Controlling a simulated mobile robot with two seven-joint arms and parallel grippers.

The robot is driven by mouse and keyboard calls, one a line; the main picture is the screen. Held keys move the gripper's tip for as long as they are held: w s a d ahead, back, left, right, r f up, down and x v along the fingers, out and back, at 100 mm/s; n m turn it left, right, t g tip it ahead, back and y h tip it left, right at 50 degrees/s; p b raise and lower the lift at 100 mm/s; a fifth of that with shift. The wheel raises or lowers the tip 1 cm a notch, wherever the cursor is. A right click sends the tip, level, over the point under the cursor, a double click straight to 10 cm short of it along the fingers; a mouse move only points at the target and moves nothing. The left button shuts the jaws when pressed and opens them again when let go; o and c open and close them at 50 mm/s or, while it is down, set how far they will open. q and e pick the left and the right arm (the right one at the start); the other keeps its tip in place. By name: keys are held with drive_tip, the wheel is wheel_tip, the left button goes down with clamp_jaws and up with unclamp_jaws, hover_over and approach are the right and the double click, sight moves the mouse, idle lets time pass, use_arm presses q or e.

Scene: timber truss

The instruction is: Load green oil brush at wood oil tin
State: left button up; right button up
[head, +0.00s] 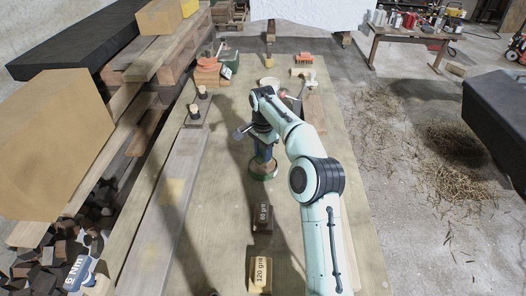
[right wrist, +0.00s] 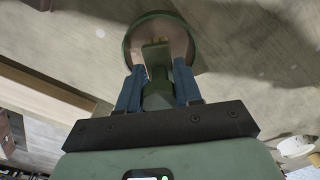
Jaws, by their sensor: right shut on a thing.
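My right gripper (head: 263,158) reaches down over the wood oil tin (head: 262,176), a round tin with a green rim, in the middle of the worktable. In the right wrist view my right gripper (right wrist: 158,85) has its blue fingers shut on the green oil brush (right wrist: 156,62). The brush's head lies over the tin's round opening (right wrist: 178,38), which has a brownish inside. I cannot tell whether the bristles touch the oil. In the head view the brush is mostly hidden by the gripper. My left gripper is not in view.
A dark 80 grit block (head: 263,217) and a yellow 120 grit block (head: 260,275) lie nearer on the worktable (head: 225,245). A long timber (head: 170,215) lies along its left side.

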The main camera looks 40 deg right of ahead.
drive_tip(key=shift+f, duration=0.6)
idle(2.0)
drive_tip(key=shift+r, duration=0.1)
drive_tip(key=shift+r, duration=3.5)
drive_tip(key=shift+f, duration=0.1)
